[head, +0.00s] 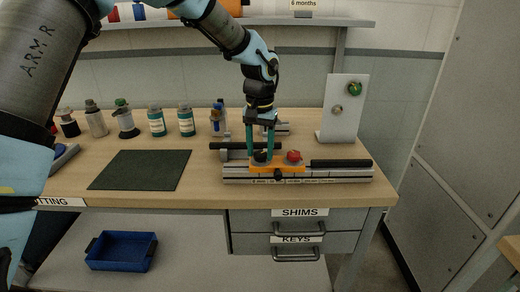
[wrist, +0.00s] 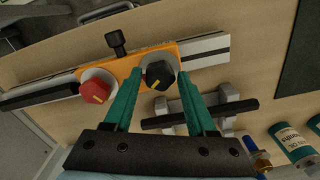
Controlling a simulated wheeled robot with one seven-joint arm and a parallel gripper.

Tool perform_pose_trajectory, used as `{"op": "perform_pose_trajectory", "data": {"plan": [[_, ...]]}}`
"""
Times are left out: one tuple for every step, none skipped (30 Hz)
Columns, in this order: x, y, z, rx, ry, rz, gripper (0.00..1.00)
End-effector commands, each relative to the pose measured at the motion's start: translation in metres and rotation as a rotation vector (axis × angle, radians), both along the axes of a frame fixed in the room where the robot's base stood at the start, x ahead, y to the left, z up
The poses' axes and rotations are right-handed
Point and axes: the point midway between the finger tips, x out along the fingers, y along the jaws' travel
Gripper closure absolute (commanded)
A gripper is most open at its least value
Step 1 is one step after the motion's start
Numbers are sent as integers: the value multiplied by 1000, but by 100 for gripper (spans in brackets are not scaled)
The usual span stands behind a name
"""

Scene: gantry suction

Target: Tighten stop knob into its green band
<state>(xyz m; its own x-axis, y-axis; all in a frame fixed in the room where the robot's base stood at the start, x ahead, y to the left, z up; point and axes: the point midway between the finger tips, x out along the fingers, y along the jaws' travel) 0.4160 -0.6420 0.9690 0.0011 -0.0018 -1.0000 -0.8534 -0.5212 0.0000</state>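My gripper (head: 261,155) points down with its two teal fingers apart. In the wrist view the fingertips (wrist: 160,74) stand either side of a black lobed knob (wrist: 159,75) with a small yellow mark, with narrow gaps showing. The knob sits on a pale round dial (wrist: 150,83) on an orange carriage (wrist: 130,67). A red knob (wrist: 95,90) with a yellow mark sits on the carriage's other dial; it also shows in the head view (head: 294,156). A smaller black knob (wrist: 116,42) sticks out from the carriage's front. I cannot make out a green band on the dials or which knob is the stop knob.
The carriage rides on a metal rail (head: 340,175) at the bench's front edge, with a black bar (head: 341,163) at right. An upright white panel (head: 341,115) stands behind right. A dark mat (head: 140,169) lies left; bottles (head: 157,121) stand behind it.

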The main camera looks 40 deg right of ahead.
Motion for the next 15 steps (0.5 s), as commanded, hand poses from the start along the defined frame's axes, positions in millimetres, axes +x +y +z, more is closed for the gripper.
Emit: {"op": "perform_pose_trajectory", "data": {"plan": [[0,0,0,0,0,0,36],[0,0,0,0,0,0,33],[0,0,0,1,1,1,29],[0,0,0,1,1,1,25],[0,0,0,1,1,1,22],[0,0,0,1,1,1,21],[0,0,0,1,1,1,21],[0,0,0,1,1,1,21],[0,0,0,2,1,1,21],[0,0,0,2,1,1,21],[0,0,-1,2,1,1,21],[0,0,0,2,1,1,21],[0,0,0,1,1,1,21],[0,0,2,1,1,1,21],[0,0,4,0,0,1,21]]}}
